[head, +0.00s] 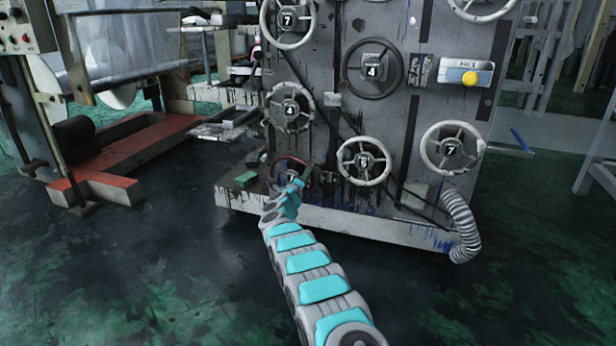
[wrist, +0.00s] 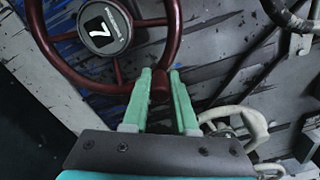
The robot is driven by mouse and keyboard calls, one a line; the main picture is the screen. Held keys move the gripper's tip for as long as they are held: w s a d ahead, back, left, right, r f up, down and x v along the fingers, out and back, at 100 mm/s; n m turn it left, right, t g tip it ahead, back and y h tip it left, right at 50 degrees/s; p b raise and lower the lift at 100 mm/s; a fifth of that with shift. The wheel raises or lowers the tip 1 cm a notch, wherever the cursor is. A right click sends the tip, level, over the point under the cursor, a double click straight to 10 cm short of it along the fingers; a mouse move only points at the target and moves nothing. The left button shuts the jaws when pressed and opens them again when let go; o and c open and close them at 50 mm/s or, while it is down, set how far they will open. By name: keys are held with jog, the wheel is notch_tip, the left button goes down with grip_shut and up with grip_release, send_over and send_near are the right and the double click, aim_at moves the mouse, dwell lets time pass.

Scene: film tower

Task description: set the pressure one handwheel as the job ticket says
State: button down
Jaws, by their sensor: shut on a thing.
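A dark red handwheel (head: 284,161) sits low on the left of the grey machine panel in the head view, its hub mostly hidden by my arm. In the wrist view the same red handwheel (wrist: 108,30) fills the upper left, with a tilted white 7 on its dark hub. My gripper (wrist: 160,78) is shut on the lower right part of its rim, one green finger on each side. In the head view my gripper (head: 298,182) reaches this wheel from the front. I see no readable job ticket or wheel name.
Around it are white-rimmed handwheels showing 4 (head: 290,108), 5 (head: 363,162) and 7 (head: 453,147), and a black handwheel (head: 373,70) showing 4. A box with a yellow button (head: 470,78) is upper right. A corrugated hose (head: 462,228) hangs lower right. The front floor is clear.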

jog(key=shift+f, duration=0.1)
dwell(0.3)
jog(key=c, duration=0.7)
grip_release()
jog(key=shift+s, duration=0.1)
jog(key=shift+v, duration=3.75)
